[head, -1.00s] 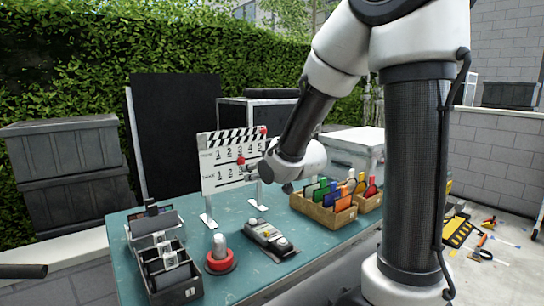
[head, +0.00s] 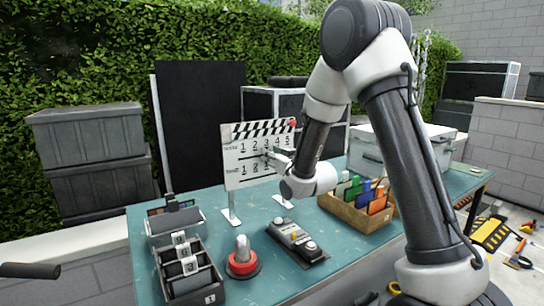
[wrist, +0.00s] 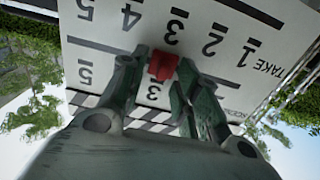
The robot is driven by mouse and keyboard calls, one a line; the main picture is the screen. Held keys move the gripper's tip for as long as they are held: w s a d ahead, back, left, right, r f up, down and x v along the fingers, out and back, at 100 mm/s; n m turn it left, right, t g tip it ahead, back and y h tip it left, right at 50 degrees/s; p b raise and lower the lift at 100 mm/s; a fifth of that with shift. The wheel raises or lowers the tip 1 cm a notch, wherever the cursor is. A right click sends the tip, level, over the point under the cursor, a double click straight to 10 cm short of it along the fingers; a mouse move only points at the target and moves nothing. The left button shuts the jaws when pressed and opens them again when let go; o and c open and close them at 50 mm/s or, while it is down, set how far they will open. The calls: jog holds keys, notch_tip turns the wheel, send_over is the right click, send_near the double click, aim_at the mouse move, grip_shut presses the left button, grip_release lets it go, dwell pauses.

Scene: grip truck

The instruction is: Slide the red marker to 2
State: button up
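The white slate board (head: 236,180) stands upright on the table, with number rows marked 1 to 5. It also shows upside down in the wrist view (wrist: 290,15). The red marker (wrist: 162,67) sits by the 3 of the row nearest the striped edge. In the wrist view my gripper (wrist: 163,60) has a finger on each side of it, with no clear gap, so it looks shut on the marker. In the head view my gripper (head: 270,155) is at the board's face and mostly hides the marker.
A red button with a grey top (head: 242,262), a control box (head: 297,241) and a black divided tray (head: 205,285) are on the green table (head: 265,212). A red dot (head: 293,123) is at the board's top corner.

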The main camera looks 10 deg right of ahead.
aim_at(255, 155)
jog(key=shift+w+a, duration=0.1)
jog(key=shift+w, duration=0.05)
grip_shut()
jog(key=shift+s+a, duration=0.25)
jog(key=shift+a, duration=0.5)
jog(key=shift+s+a, duration=0.2)
jog(key=shift+a, duration=0.5)
jog(key=shift+s+a, duration=0.25)
jog(key=shift+a, duration=0.5)
grip_release()
jog(key=shift+s, duration=0.1)
